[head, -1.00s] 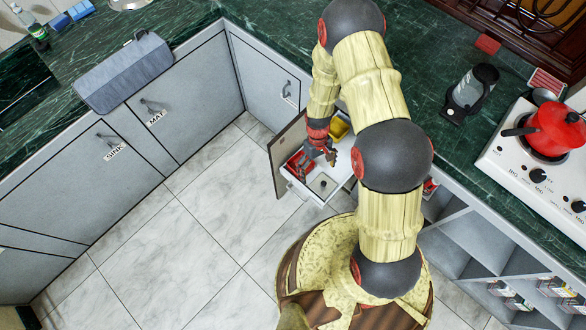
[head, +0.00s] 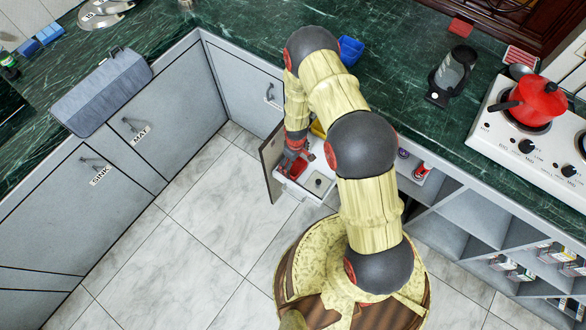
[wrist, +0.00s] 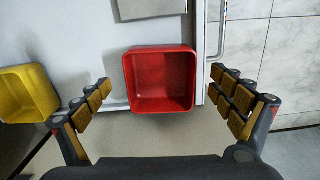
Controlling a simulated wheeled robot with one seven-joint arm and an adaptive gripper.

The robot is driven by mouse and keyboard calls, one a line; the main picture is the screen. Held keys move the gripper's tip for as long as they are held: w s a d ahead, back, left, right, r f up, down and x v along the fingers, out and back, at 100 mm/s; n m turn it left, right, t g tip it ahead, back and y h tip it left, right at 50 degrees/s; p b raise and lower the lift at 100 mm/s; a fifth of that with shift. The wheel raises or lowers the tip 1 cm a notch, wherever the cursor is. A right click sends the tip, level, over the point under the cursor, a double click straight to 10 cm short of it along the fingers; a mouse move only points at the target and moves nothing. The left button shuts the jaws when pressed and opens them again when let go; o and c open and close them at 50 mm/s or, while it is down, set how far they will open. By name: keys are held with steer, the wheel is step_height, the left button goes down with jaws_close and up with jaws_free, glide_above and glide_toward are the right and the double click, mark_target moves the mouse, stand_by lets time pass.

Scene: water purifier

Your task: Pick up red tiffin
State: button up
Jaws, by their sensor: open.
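The red tiffin (wrist: 160,102) is an open, square red box in the wrist view, standing in the pulled-out drawer. In the head view the red tiffin (head: 297,168) shows partly beside my gripper (head: 291,157). In the wrist view my gripper (wrist: 166,104) is open, one finger to the left of the tiffin and one to the right. Neither finger touches it as far as I can see. The drawer (head: 313,195) is white inside and open.
A yellow box (wrist: 24,94) stands left of the red one in the wrist view. The drawer's front panel (head: 270,160) with its handle (wrist: 220,30) is close to my right finger. The counter (head: 400,75) lies above the drawer.

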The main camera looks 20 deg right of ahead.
mark_target(295, 170)
step_height(295, 170, down, 3)
steer(key=shift+f+b, duration=0.1)
steer(key=shift+b, duration=0.3)
steer(key=c, duration=0.3)
steer(key=c, duration=1)
